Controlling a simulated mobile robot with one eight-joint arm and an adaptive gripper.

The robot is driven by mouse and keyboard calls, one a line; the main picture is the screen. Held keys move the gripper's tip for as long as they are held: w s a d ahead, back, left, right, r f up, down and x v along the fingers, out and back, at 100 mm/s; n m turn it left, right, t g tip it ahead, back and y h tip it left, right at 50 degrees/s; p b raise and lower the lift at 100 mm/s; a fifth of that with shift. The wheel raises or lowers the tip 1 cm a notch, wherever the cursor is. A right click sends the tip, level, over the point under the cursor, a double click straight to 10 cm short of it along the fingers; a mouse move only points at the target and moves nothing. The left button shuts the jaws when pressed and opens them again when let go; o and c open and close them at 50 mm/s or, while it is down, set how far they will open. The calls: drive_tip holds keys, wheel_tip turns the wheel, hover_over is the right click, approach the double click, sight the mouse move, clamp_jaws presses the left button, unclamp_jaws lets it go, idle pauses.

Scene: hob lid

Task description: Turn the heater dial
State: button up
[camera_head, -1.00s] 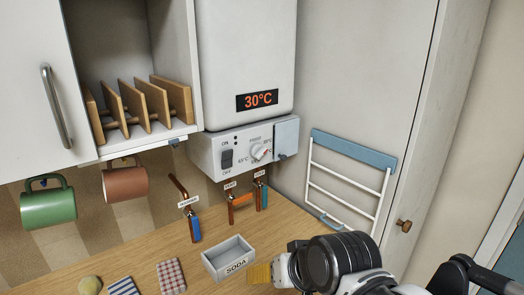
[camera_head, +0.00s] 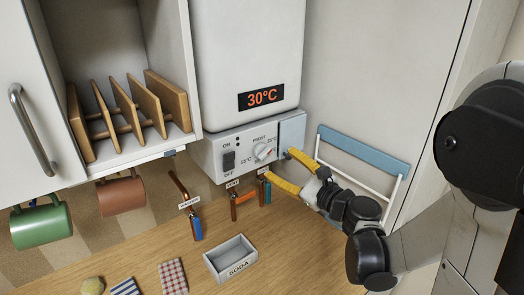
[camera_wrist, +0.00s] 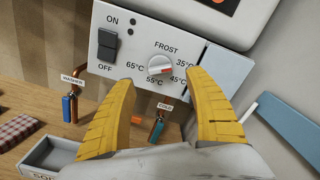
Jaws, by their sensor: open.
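The heater dial (camera_head: 263,151) is a round white knob with a red mark, on the grey control panel (camera_head: 216,160) under the white heater. In the wrist view the dial (camera_wrist: 160,66) sits ahead of my fingers, with FROST above it and 35, 45, 55 and 65°C marks around it. The red mark points right, between 35 and 45°C. The heater display (camera_head: 261,96) reads 30°C. My gripper (camera_head: 284,168) has yellow fingers spread apart, empty, just right of and below the dial. In the wrist view my gripper (camera_wrist: 165,92) is open, apart from the dial.
A black ON/OFF switch (camera_head: 228,160) is left of the dial. Pipes with labelled valves (camera_head: 240,200) hang below the panel. A SODA box (camera_head: 231,259) stands on the wooden counter. A towel rack (camera_head: 362,152) is on the right wall. Mugs (camera_head: 41,225) hang at left.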

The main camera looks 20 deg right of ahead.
sight(266, 154)
drive_tip(key=x, duration=0.8)
drive_tip(key=shift+w+a+b, duration=0.1)
drive_tip(key=shift+w+b, duration=0.05)
drive_tip(key=shift+b, duration=0.2)
drive_tip(key=c, duration=1.2)
